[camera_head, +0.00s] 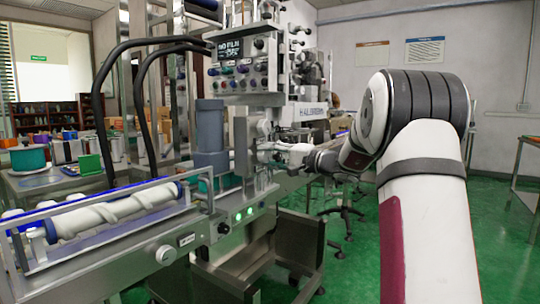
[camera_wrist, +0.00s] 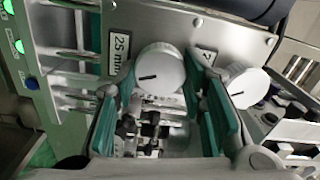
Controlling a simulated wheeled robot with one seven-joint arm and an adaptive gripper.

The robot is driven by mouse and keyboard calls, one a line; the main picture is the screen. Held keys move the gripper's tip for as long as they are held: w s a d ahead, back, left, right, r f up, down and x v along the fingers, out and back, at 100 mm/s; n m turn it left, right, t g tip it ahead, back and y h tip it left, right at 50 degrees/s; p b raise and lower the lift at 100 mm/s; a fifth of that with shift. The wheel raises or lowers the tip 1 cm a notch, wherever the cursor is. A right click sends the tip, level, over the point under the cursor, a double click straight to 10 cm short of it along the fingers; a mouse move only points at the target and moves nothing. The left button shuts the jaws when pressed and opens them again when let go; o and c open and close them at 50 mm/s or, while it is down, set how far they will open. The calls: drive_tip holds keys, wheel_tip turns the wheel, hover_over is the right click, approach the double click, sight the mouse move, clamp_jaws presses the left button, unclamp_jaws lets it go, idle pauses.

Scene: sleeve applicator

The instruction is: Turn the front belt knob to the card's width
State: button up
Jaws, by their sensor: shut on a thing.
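A round white knob (camera_wrist: 160,72) with a short black pointer line sits between my gripper's teal-padded fingers in the wrist view. My gripper (camera_wrist: 161,92) is shut on this knob. The pointer line lies nearly level, tilted slightly. A second white knob (camera_wrist: 248,88) with a dark mark is just outside the right finger. A label reading "25 mm" (camera_wrist: 119,47) is on the metal plate left of the held knob. Another label (camera_wrist: 207,57) is partly hidden by the right finger. In the head view my gripper (camera_head: 272,149) reaches the machine's right side; the held knob is too small to tell there.
The sleeve machine (camera_head: 243,145) fills the centre, with a control panel (camera_head: 240,60) above. A conveyor with a white screw (camera_head: 115,213) runs to the front left. Lit green buttons (camera_wrist: 32,83) are left of the plate. Green floor is open at the right.

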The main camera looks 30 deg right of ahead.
drive_tip(key=m+p, duration=0.3)
drive_tip(key=m, duration=0.2)
drive_tip(key=shift+d+m, duration=0.1)
drive_tip(key=shift+m, duration=0.2)
drive_tip(key=m+p, duration=0.4)
drive_tip(key=m, duration=0.1)
drive_tip(key=shift+f+p, duration=0.1)
drive_tip(key=shift+p, duration=0.2)
drive_tip(key=m+p, duration=0.5)
drive_tip(key=m, duration=0.1)
drive_tip(key=shift+s+p, duration=0.15)
drive_tip(key=shift+p, duration=0.2)
drive_tip(key=m+p, duration=0.3)
drive_tip(key=p, duration=0.1)
drive_tip(key=shift+a+f+m, duration=0.15)
drive_tip(key=shift+a+m, duration=0.05)
drive_tip(key=shift+m, duration=0.2)
drive_tip(key=shift+f+m+p, duration=0.1)
drive_tip(key=shift+m+p, duration=0.6)
drive_tip(key=shift+m, duration=0.1)
drive_tip(key=o, duration=1.1)
drive_tip(key=shift+o, duration=0.3)
